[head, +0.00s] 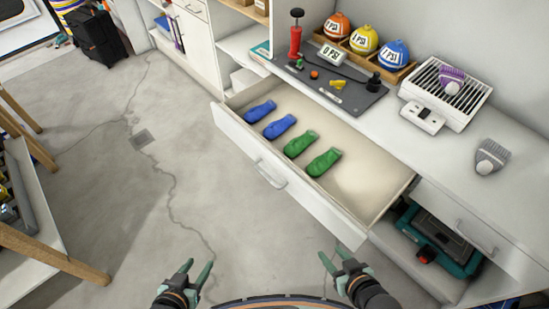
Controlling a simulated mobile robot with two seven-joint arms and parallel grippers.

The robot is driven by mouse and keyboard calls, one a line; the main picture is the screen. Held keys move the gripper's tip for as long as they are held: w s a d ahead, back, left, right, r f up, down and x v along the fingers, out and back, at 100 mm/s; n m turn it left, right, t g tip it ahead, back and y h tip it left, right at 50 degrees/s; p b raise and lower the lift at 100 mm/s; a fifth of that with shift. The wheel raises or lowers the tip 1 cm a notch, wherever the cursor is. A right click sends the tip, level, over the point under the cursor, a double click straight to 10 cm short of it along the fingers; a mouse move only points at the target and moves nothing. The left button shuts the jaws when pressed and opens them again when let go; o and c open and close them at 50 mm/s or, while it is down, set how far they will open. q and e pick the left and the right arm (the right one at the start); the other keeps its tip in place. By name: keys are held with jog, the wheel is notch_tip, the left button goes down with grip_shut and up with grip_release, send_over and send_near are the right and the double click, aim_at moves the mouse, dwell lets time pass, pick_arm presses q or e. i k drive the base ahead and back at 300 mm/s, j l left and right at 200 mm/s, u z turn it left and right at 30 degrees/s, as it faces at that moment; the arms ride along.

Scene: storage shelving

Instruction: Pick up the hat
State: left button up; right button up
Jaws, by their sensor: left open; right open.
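No object is clearly recognisable as a hat. Two blue soft-looking items, one nearer (279,127) and one farther (260,111), lie in the open drawer (365,195). Two green ones, one nearer (323,162) and one farther (300,144), lie in the same row; I cannot tell what they are. My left gripper (197,266) is open and empty above the floor at the bottom of the view. My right gripper (332,253) is open and empty, below the drawer front in the picture. Both are apart from the drawer and its contents.
The counter (400,120) holds a red pump (296,40), orange (337,25), yellow (364,40) and blue (395,53) balls, a grill-topped tray (447,92), and purple (452,80) and grey (491,156) items. A wooden-legged table (50,258) stands left. The floor between is clear.

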aim_at(451, 78)
jog(key=z, duration=1.35)
